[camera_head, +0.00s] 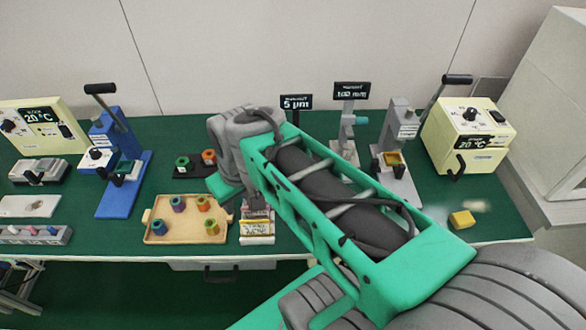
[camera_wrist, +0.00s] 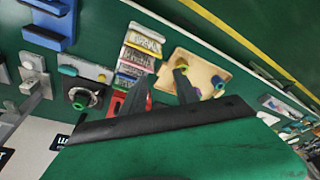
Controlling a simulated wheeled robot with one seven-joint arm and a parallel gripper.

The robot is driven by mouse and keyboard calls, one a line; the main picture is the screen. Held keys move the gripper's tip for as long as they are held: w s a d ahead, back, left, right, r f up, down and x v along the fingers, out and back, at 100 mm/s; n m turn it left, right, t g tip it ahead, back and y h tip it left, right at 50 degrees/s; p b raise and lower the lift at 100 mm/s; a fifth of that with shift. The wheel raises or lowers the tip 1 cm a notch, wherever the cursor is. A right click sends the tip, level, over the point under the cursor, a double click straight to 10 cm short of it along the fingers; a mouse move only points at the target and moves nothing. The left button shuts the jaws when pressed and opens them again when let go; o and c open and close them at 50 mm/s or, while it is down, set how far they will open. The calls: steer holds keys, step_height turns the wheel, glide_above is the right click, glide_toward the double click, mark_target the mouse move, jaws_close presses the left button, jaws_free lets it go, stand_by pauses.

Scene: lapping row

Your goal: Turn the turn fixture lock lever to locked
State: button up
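Nothing in view is plainly labelled as the turn fixture, so I cannot tell which lever is its lock lever. In the head view, short black levers show on a low grey fixture (camera_head: 38,171) at the far left, on a blue press (camera_head: 124,187) and on the right cream box (camera_head: 468,127). My gripper's fingers (camera_wrist: 160,88) show in the wrist view, dark, spread apart and empty, above the bench near a stack of labelled cards (camera_wrist: 140,45). In the head view my arm hides the fingers and the bench behind it.
A wooden tray (camera_head: 157,238) with several coloured spools lies at the front. The card stack (camera_head: 257,239) is beside it. A grey press (camera_head: 397,190) stands at the right. A yellow block (camera_head: 462,218) lies near the front right edge, with clear green bench around it.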

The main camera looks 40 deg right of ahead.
steer(key=w+d+n, duration=0.1)
steer(key=d, duration=0.2)
steer(key=w+d+n, duration=0.1)
steer(key=w+d, duration=0.1)
steer(key=d, duration=0.1)
steer(key=w+d+f+n+y, duration=0.1)
steer(key=d, duration=0.1)
steer(key=shift+w+d+f+g, duration=0.1)
steer(key=shift+w+d+g, duration=0.3)
steer(key=s+d+f+n+y, duration=0.1)
steer(key=s+d+f+n, duration=0.2)
steer(key=d, duration=0.7)
steer(key=d+f+n+y, duration=0.2)
steer(key=d+f+n, duration=0.15)
steer(key=d, duration=0.75)
steer(key=shift+n+t+h, duration=0.25)
steer(key=shift+t+h, duration=0.05)
steer(key=x, duration=0.7)
steer(key=shift+a+f, duration=0.15)
steer(key=shift+a, duration=0.2)
steer(key=shift+s, duration=0.1)
jaws_close()
steer(key=shift+d, duration=0.1)
